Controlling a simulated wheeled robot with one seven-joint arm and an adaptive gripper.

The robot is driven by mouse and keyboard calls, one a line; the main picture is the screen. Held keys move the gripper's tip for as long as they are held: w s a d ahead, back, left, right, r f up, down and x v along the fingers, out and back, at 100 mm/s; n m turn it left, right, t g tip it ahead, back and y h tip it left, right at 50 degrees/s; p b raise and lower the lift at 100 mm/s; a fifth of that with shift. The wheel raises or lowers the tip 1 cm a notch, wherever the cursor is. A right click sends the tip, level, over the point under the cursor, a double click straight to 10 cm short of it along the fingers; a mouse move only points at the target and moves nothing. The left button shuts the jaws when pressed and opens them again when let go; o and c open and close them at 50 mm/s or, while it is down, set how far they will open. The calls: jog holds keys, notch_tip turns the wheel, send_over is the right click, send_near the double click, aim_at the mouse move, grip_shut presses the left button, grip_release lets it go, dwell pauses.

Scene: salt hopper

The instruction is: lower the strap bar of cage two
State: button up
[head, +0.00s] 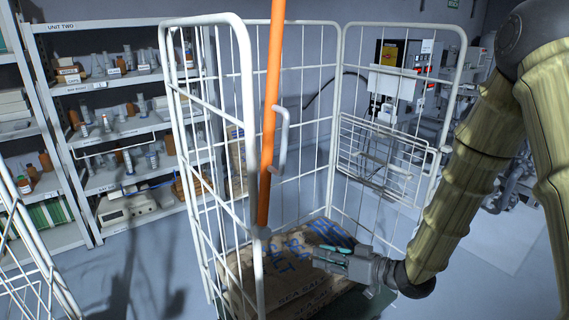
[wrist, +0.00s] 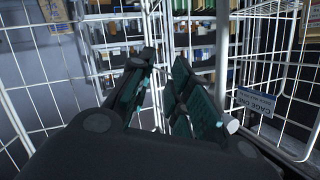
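The strap bar (head: 270,120) is a long orange bar in the head view. It stands upright at the near side of a white wire cage (head: 248,60), its lower end at a joint on the cage's post. A pale grey handle (head: 282,138) sticks out from it. I cannot read a number on this cage. My gripper (head: 328,256) is right of the bar's lower end, apart from it, just above the sacks. In the wrist view its dark fingers (wrist: 162,85) are apart with nothing between them. The orange bar does not show in the wrist view.
Salt sacks (head: 290,270) lie in the cage's bottom. A folded wire shelf (head: 385,160) hangs at its right side. Another cage (head: 30,265) stands at left; a "CAGE ONE" sign (wrist: 256,100) shows in the wrist view. Stocked shelves (head: 110,110) stand behind, machinery (head: 400,85) at right.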

notch_tip(320, 180, up, 18)
jog(key=a+n+g+y+p, duration=0.1)
jog(key=n+g+y+p, duration=0.15)
jog(key=n+y, duration=0.2)
jog(key=n+g+y+p, duration=0.1)
jog(key=n+g+p, duration=0.1)
jog(key=n+g, duration=0.5)
send_near(285, 149)
jog(key=a+p, duration=0.1)
jog(key=a, duration=0.2)
jog(key=a+p, duration=0.1)
jog(key=a, duration=0.3)
jog(key=a+p, duration=0.2)
jog(key=a, duration=0.1)
jog(key=shift+w+a+f, duration=0.1)
jog(key=shift+a+f, duration=0.1)
jog(key=shift+f, duration=0.1)
grip_shut()
jog(key=shift+d, duration=0.2)
jog(key=shift+a, duration=0.1)
jog(key=shift+w+m, duration=0.1)
jog(key=shift+m, duration=0.15)
